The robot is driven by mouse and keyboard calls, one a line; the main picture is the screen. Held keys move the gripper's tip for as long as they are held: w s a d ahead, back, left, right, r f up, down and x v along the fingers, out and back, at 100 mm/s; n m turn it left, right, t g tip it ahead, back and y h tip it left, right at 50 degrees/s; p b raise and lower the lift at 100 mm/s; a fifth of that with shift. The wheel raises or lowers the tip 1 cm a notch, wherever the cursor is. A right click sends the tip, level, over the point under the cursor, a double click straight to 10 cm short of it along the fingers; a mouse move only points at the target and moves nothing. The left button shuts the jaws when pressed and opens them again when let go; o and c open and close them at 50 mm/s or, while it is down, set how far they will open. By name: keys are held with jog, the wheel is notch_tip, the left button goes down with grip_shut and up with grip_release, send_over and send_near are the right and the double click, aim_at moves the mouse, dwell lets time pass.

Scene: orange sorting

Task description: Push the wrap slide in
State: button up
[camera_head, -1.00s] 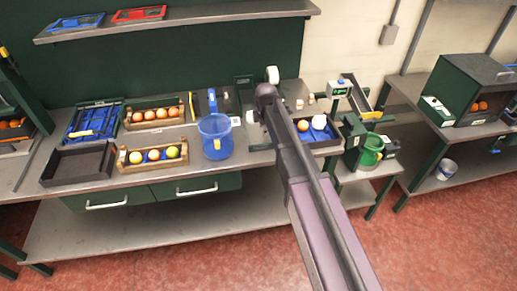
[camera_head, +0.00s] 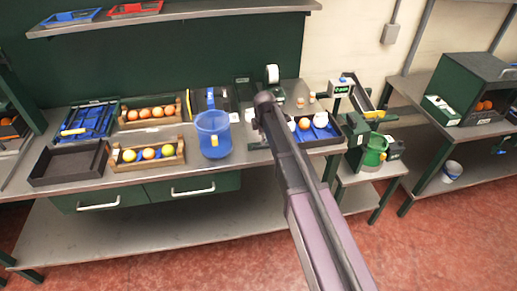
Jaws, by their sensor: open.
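A dark green device with a white roll (camera_head: 272,74) stands at the back of the bench, just beyond the upper end of my arm. It may be the wrapping unit. Its slide cannot be made out at this size, nor whether it is in or out. My arm reaches from the lower right up to the bench, its dark joint end in front of the device. My gripper cannot be made out; it seems hidden behind the arm's end.
A blue jug (camera_head: 213,135) stands left of my arm. Wooden crates of fruit (camera_head: 146,168) and a black empty tray (camera_head: 68,179) are farther left. A tray (camera_head: 330,147) with fruit and a green bucket (camera_head: 375,150) are at right. A shelf (camera_head: 180,16) hangs above.

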aim_at(261, 146)
jog(key=shift+w+a+f+b, duration=0.1)
jog(key=shift+w+f+b, duration=0.05)
jog(key=shift+f+b, duration=0.7)
jog(key=shift+w+f+b, duration=0.2)
jog(key=shift+f+b, duration=0.55)
jog(key=shift+f, duration=0.2)
jog(key=shift+w+a+f+b, duration=0.1)
jog(key=shift+w+f+b, duration=0.05)
jog(key=shift+f+b, duration=0.7)
